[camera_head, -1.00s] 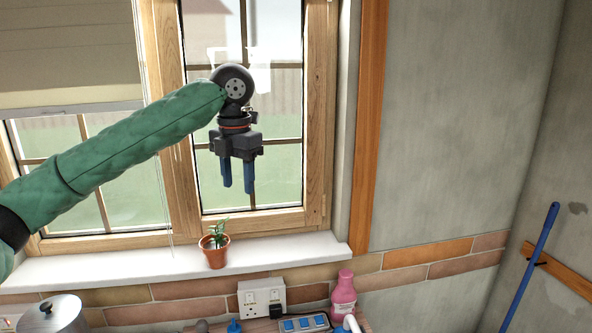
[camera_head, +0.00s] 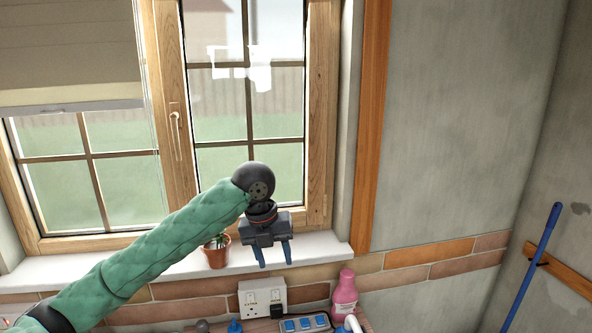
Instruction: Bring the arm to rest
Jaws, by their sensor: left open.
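My left arm comes in from the lower left in a green quilted sleeve. My left gripper (camera_head: 273,256) points down with its two blue fingers apart and nothing between them. It hangs in front of the window sill, to the right of the potted plant and above the wall socket. My right gripper is not in view.
A small plant in a terracotta pot (camera_head: 216,256) stands on the white sill (camera_head: 318,247), partly hidden by my arm. A blue pole (camera_head: 531,266) leans at the right.

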